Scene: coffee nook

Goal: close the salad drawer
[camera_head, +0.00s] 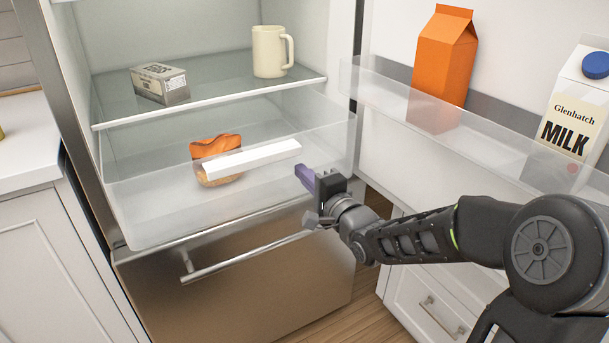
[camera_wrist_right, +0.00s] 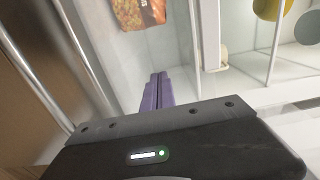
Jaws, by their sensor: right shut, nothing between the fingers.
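The salad drawer (camera_head: 150,214) is a clear bin low in the open fridge, under the glass shelf. It stands pulled out, its front reaching forward over the steel drawer below. A white bar (camera_head: 252,158) runs across its front. An orange and tan bag (camera_head: 216,146) lies inside, partly hidden by the bar; it also shows in the right wrist view (camera_wrist_right: 140,12). My right gripper (camera_head: 303,176), with purple fingers, is shut and empty near the right end of the drawer's front. I cannot tell whether it touches. My left gripper is out of view.
The fridge door stands open at right, its clear bin (camera_head: 475,125) holding an orange carton (camera_head: 443,55) and a milk carton (camera_head: 575,115). A cream mug (camera_head: 269,52) and a small box (camera_head: 160,83) stand on the shelf. A steel handle (camera_head: 245,256) juts out below.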

